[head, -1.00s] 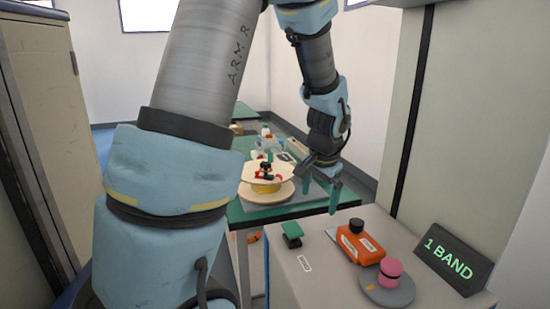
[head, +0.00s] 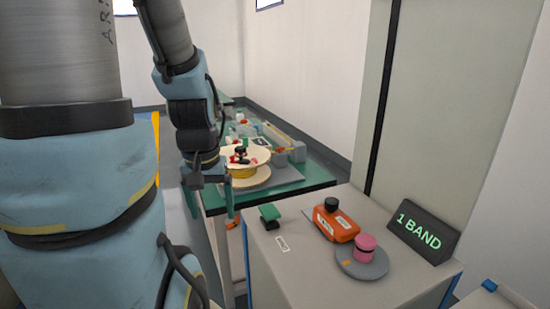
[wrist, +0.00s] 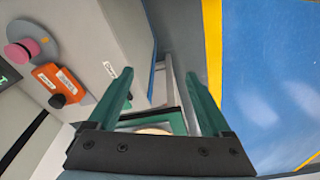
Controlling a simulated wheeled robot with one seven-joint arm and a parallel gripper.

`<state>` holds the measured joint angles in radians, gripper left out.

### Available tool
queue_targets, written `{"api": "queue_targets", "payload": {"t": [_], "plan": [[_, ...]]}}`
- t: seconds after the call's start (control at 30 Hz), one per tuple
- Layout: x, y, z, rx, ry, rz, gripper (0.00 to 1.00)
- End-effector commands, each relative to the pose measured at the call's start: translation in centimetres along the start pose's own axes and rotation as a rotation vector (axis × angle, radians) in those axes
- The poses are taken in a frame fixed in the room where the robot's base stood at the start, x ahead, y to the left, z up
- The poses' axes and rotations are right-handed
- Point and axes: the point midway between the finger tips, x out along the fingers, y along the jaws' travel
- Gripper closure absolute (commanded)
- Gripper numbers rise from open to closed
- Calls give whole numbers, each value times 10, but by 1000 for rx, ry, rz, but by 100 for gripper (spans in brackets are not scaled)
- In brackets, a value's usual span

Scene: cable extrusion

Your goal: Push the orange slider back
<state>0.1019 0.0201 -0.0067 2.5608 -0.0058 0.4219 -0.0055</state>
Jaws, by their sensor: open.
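The orange slider (head: 335,226) is a block with a black knob and a pale label, on top of the light grey cabinet (head: 296,268). The orange slider also shows at the left of the wrist view (wrist: 60,83). My gripper (head: 210,208) is open and empty, green fingers pointing down, left of the cabinet and apart from the slider. In the wrist view the two fingers of my gripper (wrist: 158,76) are spread wide, with the cabinet's side and a table edge beyond them.
A pink knob (head: 365,247) on a grey disc, a green button (head: 270,213) and a "1 BAND" sign (head: 424,231) share the cabinet top. Behind is a green table (head: 300,183) with a cable spool (head: 243,167). Blue floor (wrist: 270,80) with a yellow stripe is open beside the cabinet.

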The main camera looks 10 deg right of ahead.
Motion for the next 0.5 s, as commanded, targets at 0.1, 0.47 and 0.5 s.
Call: {"api": "queue_targets", "payload": {"t": [0.1, 0.47, 0.5], "plan": [[1, 2, -1, 5, 0, 1, 31], [28, 50, -29, 123, 10, 32, 72], [32, 58, -33, 142, 13, 33, 76]]}}
